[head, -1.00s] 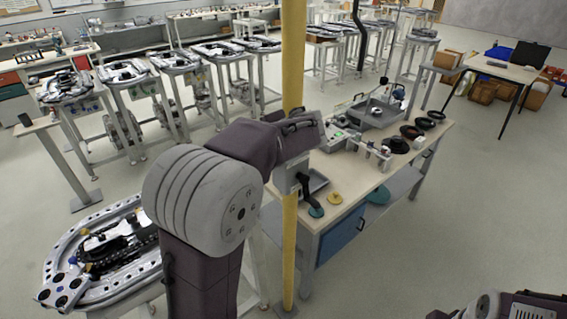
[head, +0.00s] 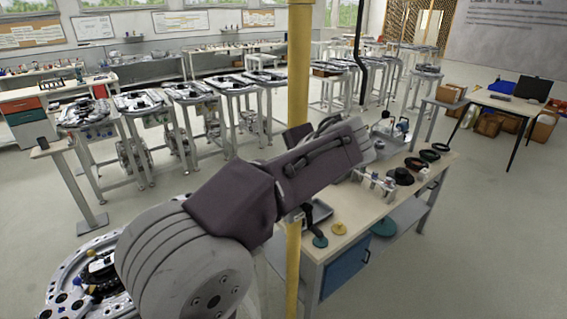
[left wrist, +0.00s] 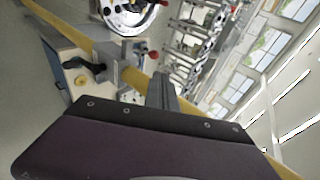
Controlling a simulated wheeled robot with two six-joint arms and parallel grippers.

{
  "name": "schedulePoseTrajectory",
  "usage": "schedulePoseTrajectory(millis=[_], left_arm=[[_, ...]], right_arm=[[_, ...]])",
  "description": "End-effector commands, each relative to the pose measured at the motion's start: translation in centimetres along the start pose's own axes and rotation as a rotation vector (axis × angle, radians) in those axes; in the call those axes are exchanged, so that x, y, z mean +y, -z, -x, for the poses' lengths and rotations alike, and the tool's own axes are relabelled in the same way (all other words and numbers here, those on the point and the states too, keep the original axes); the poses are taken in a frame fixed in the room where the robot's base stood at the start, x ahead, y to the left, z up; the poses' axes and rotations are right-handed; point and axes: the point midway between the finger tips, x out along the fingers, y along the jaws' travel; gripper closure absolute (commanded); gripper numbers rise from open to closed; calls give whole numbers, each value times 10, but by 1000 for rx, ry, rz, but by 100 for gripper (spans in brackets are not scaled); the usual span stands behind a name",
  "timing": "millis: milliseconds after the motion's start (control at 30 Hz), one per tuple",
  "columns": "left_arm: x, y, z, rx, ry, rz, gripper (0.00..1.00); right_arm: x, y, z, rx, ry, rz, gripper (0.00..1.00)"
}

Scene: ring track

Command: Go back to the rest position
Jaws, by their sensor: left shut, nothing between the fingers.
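My left arm rises from the bottom left in the head view, with its dark forearm slanting up to the right across the yellow pole. Its gripper is hidden behind the forearm there. In the left wrist view the left gripper (left wrist: 161,84) shows as grey fingers, shut and empty, beyond the dark wrist housing. The fingers appear in front of a yellow bar; contact cannot be told. My right gripper is in neither view.
A ring-shaped assembly (head: 62,283) sits at lower left. Several stands fill the back left.

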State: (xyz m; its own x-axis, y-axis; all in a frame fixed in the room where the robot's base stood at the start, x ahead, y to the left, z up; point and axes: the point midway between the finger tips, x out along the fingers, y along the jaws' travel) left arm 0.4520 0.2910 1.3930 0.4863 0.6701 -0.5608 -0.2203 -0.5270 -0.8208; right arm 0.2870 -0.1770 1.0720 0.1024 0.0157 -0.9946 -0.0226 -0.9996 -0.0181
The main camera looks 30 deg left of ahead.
Motion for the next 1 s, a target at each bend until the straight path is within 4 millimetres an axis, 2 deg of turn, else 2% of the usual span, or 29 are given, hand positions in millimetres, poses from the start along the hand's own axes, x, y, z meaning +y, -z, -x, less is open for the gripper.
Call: schedulePoseTrajectory(millis=[433,500,567,667,700,767,800,900,1000], left_arm=[[0,0,0,-1,0,0,100],[0,-7,-9,-21,2,11,100],[13,-22,-24,-71,-17,-4,100],[78,-51,-53,-150,-166,-40,100],[113,-63,-63,-173,-251,-42,100],[167,-80,-71,-200,-385,-25,100],[202,-92,-73,-218,-474,1,100],[283,-118,-65,-264,-677,110,100],[344,-136,-48,-310,-827,264,100]], right_arm=[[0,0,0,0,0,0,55],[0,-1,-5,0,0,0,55],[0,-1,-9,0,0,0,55],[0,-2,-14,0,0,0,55],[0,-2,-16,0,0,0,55],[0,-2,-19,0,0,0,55],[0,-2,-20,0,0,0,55],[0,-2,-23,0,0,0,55],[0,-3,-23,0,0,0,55]])
